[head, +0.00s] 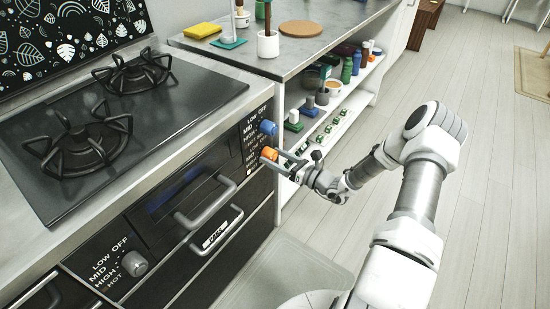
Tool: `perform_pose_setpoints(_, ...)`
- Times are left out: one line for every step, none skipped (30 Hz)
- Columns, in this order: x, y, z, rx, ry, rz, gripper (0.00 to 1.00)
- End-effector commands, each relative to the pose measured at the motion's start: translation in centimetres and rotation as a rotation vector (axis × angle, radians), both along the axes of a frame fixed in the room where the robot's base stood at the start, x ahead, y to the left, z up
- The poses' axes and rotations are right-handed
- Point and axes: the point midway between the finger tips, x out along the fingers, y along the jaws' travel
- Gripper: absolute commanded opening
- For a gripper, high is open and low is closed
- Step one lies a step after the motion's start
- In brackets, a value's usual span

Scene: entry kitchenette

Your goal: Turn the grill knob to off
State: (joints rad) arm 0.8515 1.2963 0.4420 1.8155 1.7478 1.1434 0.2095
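The stove front has an orange knob (269,154) at its right end, with a blue knob (267,127) above it. A grey knob (134,263) sits on the lower left panel. LOW, MID, HOT and OFF labels stand by the knobs; I cannot read which one is marked for the grill. My gripper (278,163) is at the orange knob, its fingers reaching toward it from the right. The fingers are small and partly merge with the dark front, so I cannot tell whether they grip the knob. The orange knob's exact pointer direction is too small to read.
Two curved handles (205,204) stick out of the stove front left of my gripper. The cooktop (185,105) has two black burners. A counter (320,42) with open shelves of bottles and small items stands to the right. The floor (480,170) at right is clear.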

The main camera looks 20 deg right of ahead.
Motion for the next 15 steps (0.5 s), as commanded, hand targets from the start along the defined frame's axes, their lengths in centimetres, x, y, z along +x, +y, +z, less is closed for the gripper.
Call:
perform_pose_setpoints(-0.01,-0.01,0.00,0.000,0.000,0.000,0.70)
perform_pose_setpoints(-0.01,-0.01,0.00,0.000,0.000,0.000,0.65)
perform_pose_setpoints(-0.02,-0.01,0.00,0.000,0.000,0.000,0.57)
perform_pose_setpoints(-0.02,-0.01,0.00,0.000,0.000,0.000,0.52)
perform_pose_setpoints(-0.02,-0.01,-0.01,0.000,0.000,0.000,0.47)
perform_pose_setpoints(-0.02,-0.01,-0.01,0.000,0.000,0.000,0.39)
perform_pose_setpoints(-0.03,-0.02,-0.01,0.000,0.000,0.000,0.34)
perform_pose_setpoints(-0.03,-0.02,-0.01,0.000,0.000,0.000,0.29)
perform_pose_setpoints(-0.03,-0.02,-0.01,0.000,0.000,0.000,0.21)
perform_pose_setpoints(-0.03,-0.02,-0.01,0.000,0.000,0.000,0.16)
perform_pose_setpoints(-0.03,-0.02,-0.01,0.000,0.000,0.000,0.11)
perform_pose_setpoints(-0.03,-0.01,-0.02,0.000,0.000,0.000,0.03)
perform_pose_setpoints(-0.03,-0.01,-0.02,0.000,0.000,0.000,0.00)
perform_pose_setpoints(-0.03,-0.02,-0.02,0.000,0.000,0.000,0.00)
perform_pose_setpoints(-0.03,-0.02,-0.02,0.000,0.000,0.000,0.00)
